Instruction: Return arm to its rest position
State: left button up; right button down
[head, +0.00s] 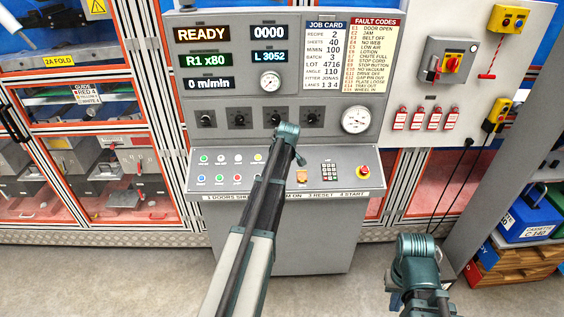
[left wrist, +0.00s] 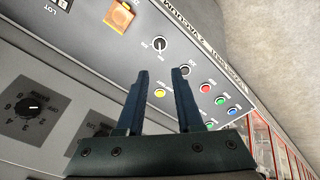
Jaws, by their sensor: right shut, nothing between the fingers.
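My left arm (head: 255,215) reaches up from the bottom centre of the head view to the grey control console. Its wrist (head: 286,135) is in front of the console's row of dark knobs. In the left wrist view, my left gripper (left wrist: 160,75) has two dark fingers standing apart. Nothing is between them but the panel behind, with a yellow button (left wrist: 160,92). Whether the fingertips touch the panel cannot be told. My right gripper (head: 415,258) is low at the right in the head view, over the floor, shut and empty; its fingers hardly show.
The console (head: 280,240) has displays, gauges, buttons and a red emergency stop (head: 362,172). Orange-framed guarded cabinets (head: 105,160) stand at left. At right a grey post (head: 493,165) leans near a blue cassette (head: 528,220) on wood. The floor (head: 120,280) in front is clear.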

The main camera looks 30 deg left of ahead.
pick_arm(q)
jog(key=s+d+f+m+g+h+b, duration=0.1)
jog(key=s+d+f+m+b, duration=0.2)
jog(key=d, duration=0.5)
jog(key=s+d+f+m+b, duration=0.1)
jog(key=s+d+f+m, duration=0.15)
jog(key=s+d, duration=0.4)
jog(key=s+d+f+m+g+h+b, duration=0.1)
jog(key=s+d+f+m+b, duration=0.15)
jog(key=d, duration=0.65)
jog(key=s+d+f+m+g+b, duration=0.1)
jog(key=s+d+f+m+b, duration=0.1)
jog(key=s+d+m, duration=0.3)
jog(key=s+d+f+m+g+b, duration=0.1)
jog(key=s+d+f+m+b, duration=0.2)
jog(key=s+d+m, duration=0.3)
jog(key=s+d, duration=0.4)
jog(key=s, duration=0.5)
jog(key=shift+s+d+f, duration=0.35)
jog(key=shift+s+d, duration=0.05)
